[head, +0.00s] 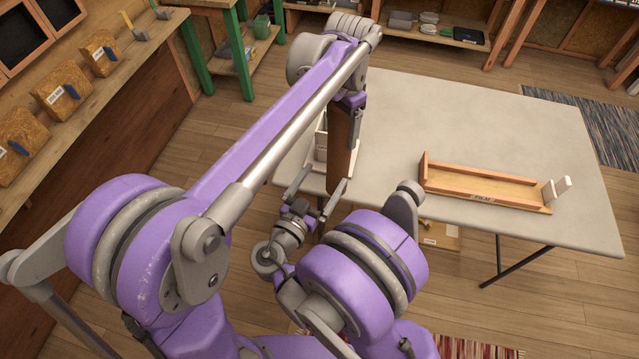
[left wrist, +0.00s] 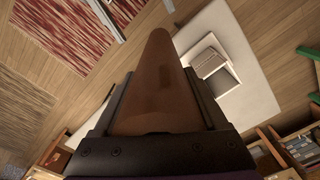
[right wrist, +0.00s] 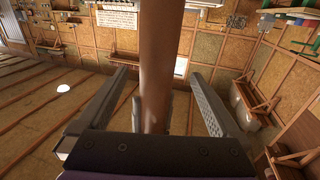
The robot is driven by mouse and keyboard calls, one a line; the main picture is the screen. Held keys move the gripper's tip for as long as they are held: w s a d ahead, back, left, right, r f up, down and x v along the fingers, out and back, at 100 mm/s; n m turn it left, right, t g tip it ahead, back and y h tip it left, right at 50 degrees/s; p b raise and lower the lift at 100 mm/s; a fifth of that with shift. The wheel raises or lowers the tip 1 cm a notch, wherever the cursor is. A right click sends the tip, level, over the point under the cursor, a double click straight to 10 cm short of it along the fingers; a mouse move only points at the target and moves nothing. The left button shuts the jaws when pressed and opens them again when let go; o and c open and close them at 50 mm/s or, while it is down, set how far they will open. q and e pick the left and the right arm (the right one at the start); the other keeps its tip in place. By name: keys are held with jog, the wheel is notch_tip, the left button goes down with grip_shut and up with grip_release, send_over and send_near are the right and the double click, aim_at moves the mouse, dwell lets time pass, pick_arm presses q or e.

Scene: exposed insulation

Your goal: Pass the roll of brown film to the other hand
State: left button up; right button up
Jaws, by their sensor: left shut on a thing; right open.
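The roll of brown film (head: 341,150) hangs upright below my left gripper (head: 350,104), near the table's left edge. My left gripper is shut on its upper part. In the left wrist view the roll (left wrist: 160,85) runs outward from between the fingers. My right gripper (head: 319,190) is below, at the roll's lower end, with its fingers pointing up. In the right wrist view the roll (right wrist: 160,70) stands between the two open fingers, with space seen on both sides. Whether the right gripper touches the roll cannot be told.
A pale table (head: 480,120) stands ahead. A long wooden tray (head: 485,187) labelled film, with a pale upright piece at its right end, sits on its right half. A pale stand (head: 320,150) is partly hidden behind the roll. The table's middle is clear. A workbench runs along the left wall.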

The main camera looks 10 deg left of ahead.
jog(key=x, duration=1)
jog(key=shift+w, duration=0.2)
jog(key=shift+d, duration=0.1)
jog(key=shift+c, duration=0.3)
pick_arm(q)
jog(key=shift+d, duration=0.1)
pick_arm(e)
jog(key=c, duration=1.4)
pick_arm(q)
jog(key=o, duration=1.3)
pick_arm(e)
grip_shut()
pick_arm(q)
notch_tip(320, 180, up, 12)
jog(key=shift+r, duration=0.1)
